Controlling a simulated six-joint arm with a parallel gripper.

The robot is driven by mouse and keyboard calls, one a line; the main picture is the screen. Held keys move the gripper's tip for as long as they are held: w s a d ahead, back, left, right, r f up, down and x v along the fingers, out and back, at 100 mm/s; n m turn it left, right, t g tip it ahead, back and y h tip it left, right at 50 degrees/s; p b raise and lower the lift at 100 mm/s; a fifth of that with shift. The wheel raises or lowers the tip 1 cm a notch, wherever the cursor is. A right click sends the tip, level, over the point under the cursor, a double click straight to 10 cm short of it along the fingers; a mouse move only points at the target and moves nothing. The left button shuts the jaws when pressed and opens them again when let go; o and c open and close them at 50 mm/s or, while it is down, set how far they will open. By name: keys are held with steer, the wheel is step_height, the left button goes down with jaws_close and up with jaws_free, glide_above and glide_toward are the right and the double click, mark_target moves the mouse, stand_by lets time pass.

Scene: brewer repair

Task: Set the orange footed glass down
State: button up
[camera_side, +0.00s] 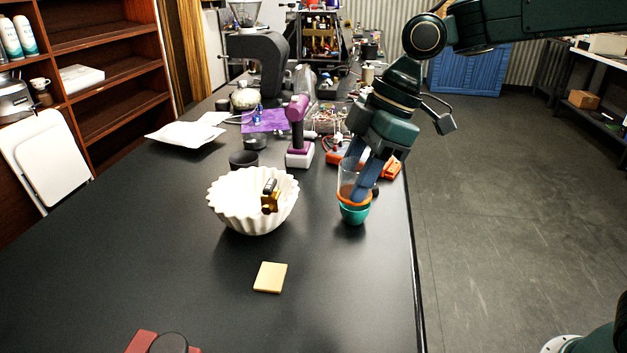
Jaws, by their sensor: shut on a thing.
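The orange footed glass (345,184) is upright near the right edge of the black table. Its clear bowl is on top and its orange part is at the bottom. My gripper (362,188) comes down from the upper right and is shut on the glass, its blue fingers covering part of it. A teal cup (353,214) is directly below the glass. The orange base overlaps the cup's rim in the picture. I cannot tell whether the glass rests in the cup or hangs just above it.
A white fluted bowl (238,216) with a gold and black part in it stands to the left. A yellow pad (270,277) lies in front. A purple and white tool (298,135), a dark cup (243,160) and clutter are behind. The front table (340,300) is mostly clear.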

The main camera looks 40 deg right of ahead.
step_height(320, 180, down, 19)
steer(key=shift+r, duration=0.15)
stand_by(0.8)
steer(key=o, duration=1)
steer(key=v, duration=1.2)
stand_by(0.4)
